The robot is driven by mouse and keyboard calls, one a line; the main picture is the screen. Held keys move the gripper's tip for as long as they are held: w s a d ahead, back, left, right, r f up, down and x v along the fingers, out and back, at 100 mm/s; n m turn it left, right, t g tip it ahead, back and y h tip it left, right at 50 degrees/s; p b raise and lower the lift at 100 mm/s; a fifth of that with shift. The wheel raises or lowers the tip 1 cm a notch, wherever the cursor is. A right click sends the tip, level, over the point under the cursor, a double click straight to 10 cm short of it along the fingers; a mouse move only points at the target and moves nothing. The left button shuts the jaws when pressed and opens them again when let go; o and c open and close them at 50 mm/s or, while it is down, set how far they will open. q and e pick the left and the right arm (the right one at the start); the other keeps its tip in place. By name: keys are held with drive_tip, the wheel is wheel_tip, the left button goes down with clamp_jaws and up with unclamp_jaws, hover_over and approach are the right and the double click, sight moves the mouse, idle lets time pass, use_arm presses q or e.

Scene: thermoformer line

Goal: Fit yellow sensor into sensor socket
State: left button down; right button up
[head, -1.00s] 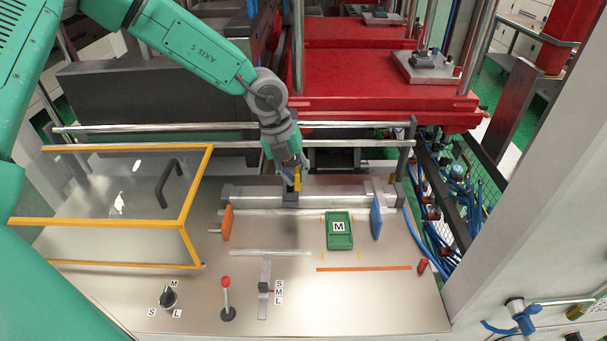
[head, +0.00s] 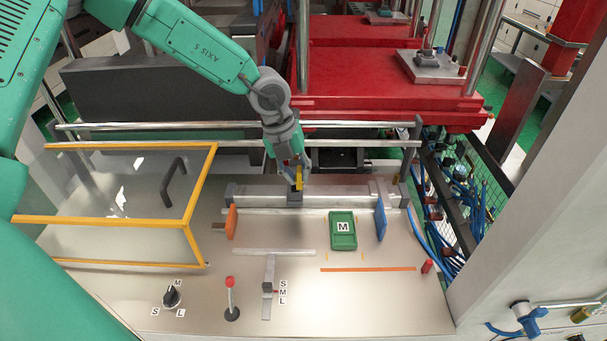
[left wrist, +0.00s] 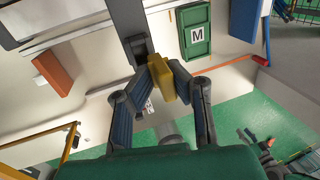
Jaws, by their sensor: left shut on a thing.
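My left gripper (head: 296,180) reaches down from above to the rail at the back of the bench. It is shut on the yellow sensor (head: 299,182), a small block. In the left wrist view the sensor (left wrist: 162,78) sits between the fingertips of my left gripper (left wrist: 164,80). A dark grey block (head: 295,199), which looks like the sensor socket, stands on the rail just below the sensor. It also shows in the left wrist view (left wrist: 137,46), right beside the sensor. I cannot tell whether they touch. My right gripper is in neither view.
A green tray marked M (head: 343,240) lies between an orange plate (head: 231,222) and a blue plate (head: 380,217). An orange-framed clear guard (head: 128,220) stands at left. A red-topped lever (head: 231,295) and a black knob (head: 172,296) are at the front.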

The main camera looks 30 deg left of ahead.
use_arm(q)
drive_tip(key=shift+a+f, duration=0.15)
drive_tip(key=shift+a, duration=0.75)
drive_tip(key=shift+d+r, duration=0.25)
drive_tip(key=shift+d, duration=0.3)
drive_tip(key=shift+a, duration=0.35)
drive_tip(key=shift+a+f, duration=0.25)
drive_tip(key=shift+a, duration=0.65)
drive_tip(key=shift+d+f, duration=0.1)
drive_tip(key=shift+d, duration=0.55)
drive_tip(key=shift+d+f, duration=0.25)
drive_tip(key=shift+d, duration=0.05)
drive_tip(key=shift+a+f+b, duration=0.3)
drive_tip(key=shift+a, duration=0.05)
drive_tip(key=c, duration=1.6)
unclamp_jaws()
drive_tip(key=shift+a, duration=0.2)
drive_tip(key=shift+o, duration=0.6)
drive_tip(key=shift+a+f, duration=0.1)
drive_tip(key=shift+a, duration=0.15)
drive_tip(key=shift+d, duration=0.2)
drive_tip(key=shift+d+r, duration=0.1)
drive_tip(key=shift+r, duration=0.3)
drive_tip(key=v, duration=1.1)
drive_tip(key=shift+a, duration=0.25)
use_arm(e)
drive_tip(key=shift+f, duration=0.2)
